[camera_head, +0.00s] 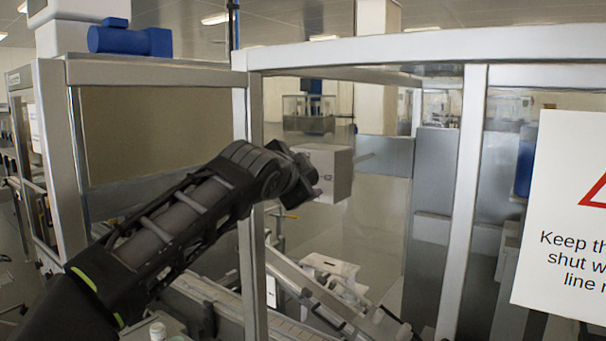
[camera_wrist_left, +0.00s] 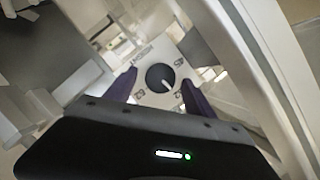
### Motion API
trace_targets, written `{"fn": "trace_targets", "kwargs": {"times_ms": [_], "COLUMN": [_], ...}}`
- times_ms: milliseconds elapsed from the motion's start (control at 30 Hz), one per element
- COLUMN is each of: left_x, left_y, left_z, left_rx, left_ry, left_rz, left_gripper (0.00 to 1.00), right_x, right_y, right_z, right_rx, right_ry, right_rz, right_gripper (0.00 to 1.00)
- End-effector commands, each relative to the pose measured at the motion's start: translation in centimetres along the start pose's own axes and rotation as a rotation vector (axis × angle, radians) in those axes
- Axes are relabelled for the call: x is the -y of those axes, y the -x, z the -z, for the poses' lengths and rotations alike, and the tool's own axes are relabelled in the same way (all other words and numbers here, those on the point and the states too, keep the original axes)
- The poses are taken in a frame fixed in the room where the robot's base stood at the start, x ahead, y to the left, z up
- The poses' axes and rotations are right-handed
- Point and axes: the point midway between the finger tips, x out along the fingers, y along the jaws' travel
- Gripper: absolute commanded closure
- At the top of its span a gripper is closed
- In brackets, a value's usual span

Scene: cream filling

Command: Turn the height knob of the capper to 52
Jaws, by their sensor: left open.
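The height knob (camera_wrist_left: 160,78) is a round black knob with a pale pointer mark, set on a white dial plate (camera_wrist_left: 150,55) with printed numbers that are too small and blurred to read surely. The pointer mark aims toward the lower right in the left wrist view. My left gripper (camera_wrist_left: 160,92) is open, with one purple finger on each side of the knob; I cannot tell whether either touches it. In the head view my left gripper (camera_head: 308,180) is at the left side of a light grey box (camera_head: 335,175). The knob is hidden there. My right gripper is not in view.
A metal guard frame (camera_head: 475,190) with upright posts surrounds the machine, and my left arm reaches past a post (camera_head: 252,270). A conveyor (camera_head: 215,300) runs below. A white warning sign (camera_head: 560,215) hangs at the right.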

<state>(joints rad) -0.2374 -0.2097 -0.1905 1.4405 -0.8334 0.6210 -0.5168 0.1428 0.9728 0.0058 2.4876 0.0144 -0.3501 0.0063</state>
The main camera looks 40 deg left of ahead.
Motion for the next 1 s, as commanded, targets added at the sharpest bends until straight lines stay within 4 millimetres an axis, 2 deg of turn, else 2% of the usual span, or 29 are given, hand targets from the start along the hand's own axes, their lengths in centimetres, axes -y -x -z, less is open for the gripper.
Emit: {"fn": "trace_targets", "kwargs": {"times_ms": [100,833,1000], "left_x": [-0.01,-0.03,0.21], "left_y": [0.02,0.03,0.07], "left_z": [-0.02,-0.02,0.05], "left_rx": [0.0,0.001,0.002], "left_ry": [0.0,0.0,0.033], "left_rz": [0.0,-0.001,-0.014], "left_gripper": [0.38,0.98,0.99], "right_x": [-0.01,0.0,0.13], "right_y": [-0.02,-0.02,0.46], "right_z": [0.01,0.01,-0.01], "right_rx": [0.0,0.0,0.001], "right_ry": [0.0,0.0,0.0], "right_rz": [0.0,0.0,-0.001], "right_gripper": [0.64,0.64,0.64]}}
